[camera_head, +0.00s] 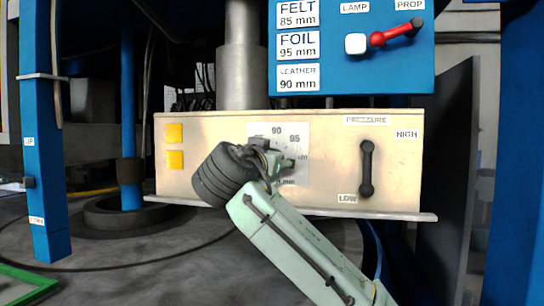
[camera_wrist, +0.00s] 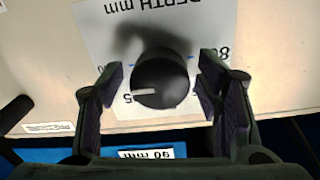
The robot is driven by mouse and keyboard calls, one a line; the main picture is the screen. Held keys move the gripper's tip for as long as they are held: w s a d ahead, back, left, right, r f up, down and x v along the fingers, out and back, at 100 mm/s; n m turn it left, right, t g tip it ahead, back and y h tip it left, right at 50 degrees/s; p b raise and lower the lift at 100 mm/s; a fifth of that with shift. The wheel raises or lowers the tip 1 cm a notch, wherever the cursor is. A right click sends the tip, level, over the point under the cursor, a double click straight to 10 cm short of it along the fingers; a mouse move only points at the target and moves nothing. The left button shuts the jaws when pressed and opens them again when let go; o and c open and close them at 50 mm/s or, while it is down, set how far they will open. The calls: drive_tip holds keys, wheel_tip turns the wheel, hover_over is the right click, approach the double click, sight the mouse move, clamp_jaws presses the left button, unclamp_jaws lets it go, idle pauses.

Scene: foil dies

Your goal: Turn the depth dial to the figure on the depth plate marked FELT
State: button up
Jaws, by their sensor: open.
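The depth plate (camera_head: 298,50) in the head view lists FELT 85 mm, FOIL 95 mm and LEATHER 90 mm. The black round depth dial (camera_wrist: 160,78) is in the middle of the wrist view, which shows its scale upside down. Its white mark points left and slightly down, towards a partly hidden figure with a 5. My gripper (camera_wrist: 161,82) is open, one finger on each side of the dial, with small gaps visible. In the head view my gripper (camera_head: 274,160) covers the dial and part of the dial scale (camera_head: 299,171), where 90 and 95 show.
A black pressure lever (camera_head: 367,168) marked HIGH and LOW stands right of the dial. Two yellow buttons (camera_head: 175,134) are at the panel's left. A red lever (camera_head: 396,35) is on the blue panel (camera_head: 340,77) above. A ledge (camera_head: 400,214) runs along the panel's bottom.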

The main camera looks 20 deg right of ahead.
drive_tip(key=shift+c, duration=0.5)
drive_tip(key=c, duration=1.1)
drive_tip(key=shift+o, duration=0.2)
